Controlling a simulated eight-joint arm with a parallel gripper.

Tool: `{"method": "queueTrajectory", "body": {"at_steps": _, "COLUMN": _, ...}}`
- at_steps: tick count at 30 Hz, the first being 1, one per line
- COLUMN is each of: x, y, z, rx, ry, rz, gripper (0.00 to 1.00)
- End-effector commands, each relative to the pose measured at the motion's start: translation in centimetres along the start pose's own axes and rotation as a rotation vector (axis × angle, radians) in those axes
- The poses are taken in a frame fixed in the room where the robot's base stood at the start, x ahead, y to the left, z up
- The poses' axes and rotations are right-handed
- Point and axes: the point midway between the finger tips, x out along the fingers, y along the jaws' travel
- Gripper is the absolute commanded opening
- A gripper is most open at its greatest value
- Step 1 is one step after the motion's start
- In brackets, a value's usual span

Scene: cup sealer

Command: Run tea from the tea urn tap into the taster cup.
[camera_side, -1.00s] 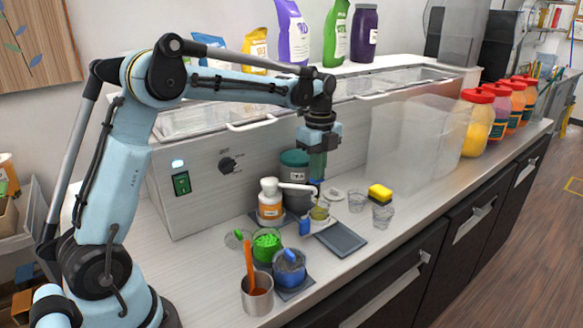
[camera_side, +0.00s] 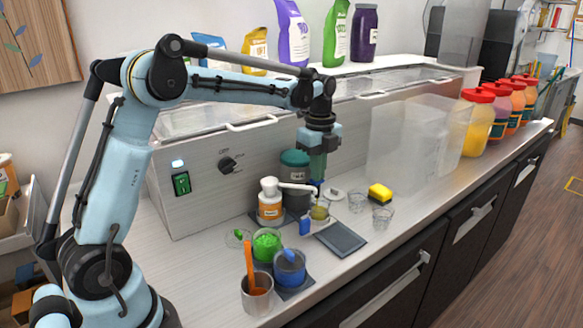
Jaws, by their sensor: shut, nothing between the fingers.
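The tea urn (camera_side: 296,199), a dark grey body with a green lid (camera_side: 295,158), stands against the steel cabinet, partly hidden by a white-capped bottle. My gripper (camera_side: 318,180) points straight down just right of the urn, its fingers shut with nothing between them. The fingertips are at a small blue part (camera_side: 319,186) that looks like the tap lever; whether they touch it I cannot tell. Below them a small clear cup (camera_side: 319,211) with yellowish content, likely the taster cup, stands near the urn's front. The spout itself is too small to make out.
An orange-labelled bottle (camera_side: 270,204) with a white pump stands left of the cup. A dark tray (camera_side: 340,239) lies in front. Clear glasses (camera_side: 382,217) and a yellow sponge (camera_side: 380,193) are to the right. Green and blue tubs and a steel cup (camera_side: 257,294) stand front left.

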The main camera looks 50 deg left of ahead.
Motion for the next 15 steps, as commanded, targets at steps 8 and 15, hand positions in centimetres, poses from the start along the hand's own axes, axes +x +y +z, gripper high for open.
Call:
{"method": "queueTrajectory", "body": {"at_steps": 8, "x": 0.69, "y": 0.21, "z": -0.06, "rx": 0.000, "ry": 0.002, "rz": 0.009, "gripper": 0.00}}
{"method": "queueTrajectory", "body": {"at_steps": 15, "x": 0.28, "y": 0.18, "z": -0.05, "rx": 0.000, "ry": 0.002, "rz": 0.009, "gripper": 0.00}}
